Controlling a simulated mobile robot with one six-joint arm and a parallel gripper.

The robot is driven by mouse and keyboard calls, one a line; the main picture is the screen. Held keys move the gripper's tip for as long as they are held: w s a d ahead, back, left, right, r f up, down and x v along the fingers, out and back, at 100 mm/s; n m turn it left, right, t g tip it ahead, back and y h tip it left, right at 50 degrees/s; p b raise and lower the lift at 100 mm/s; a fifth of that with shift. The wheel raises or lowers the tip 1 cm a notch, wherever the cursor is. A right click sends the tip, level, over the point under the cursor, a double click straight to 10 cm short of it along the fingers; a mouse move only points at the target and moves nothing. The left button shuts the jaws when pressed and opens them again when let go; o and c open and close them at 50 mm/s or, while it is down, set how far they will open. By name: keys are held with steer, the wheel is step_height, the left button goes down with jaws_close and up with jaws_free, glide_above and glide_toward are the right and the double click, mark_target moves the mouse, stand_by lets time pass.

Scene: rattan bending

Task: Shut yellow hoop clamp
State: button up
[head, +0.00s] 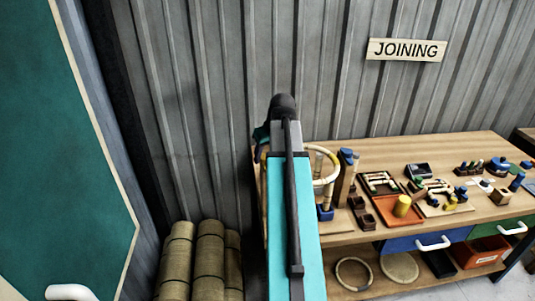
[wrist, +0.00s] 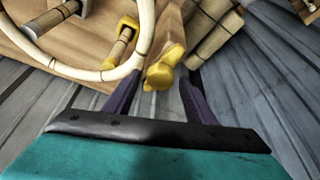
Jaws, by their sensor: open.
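The cream hoop (wrist: 95,74) curves across the upper left of the wrist view; part of it shows in the head view (head: 334,168), right of my arm. A wooden piece with a yellow end (wrist: 165,70), seemingly the yellow clamp, lies beside the hoop's outer edge. A second wooden piece with a yellow end (wrist: 128,24) lies inside the hoop. My gripper (wrist: 163,80) is open, its dark purple fingers on either side of the first yellow end. Contact cannot be told.
The wooden bench (head: 470,150) holds blue-ended posts (head: 347,157), an orange tray (head: 393,212) with a yellow cylinder (head: 402,205), and several small parts. Rolled bundles (head: 210,255) stand left of the bench. A corrugated wall (head: 200,100) is close behind.

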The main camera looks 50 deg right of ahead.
steer(key=c, duration=1)
steer(key=shift+d, duration=0.15)
steer(key=shift+c, duration=0.2)
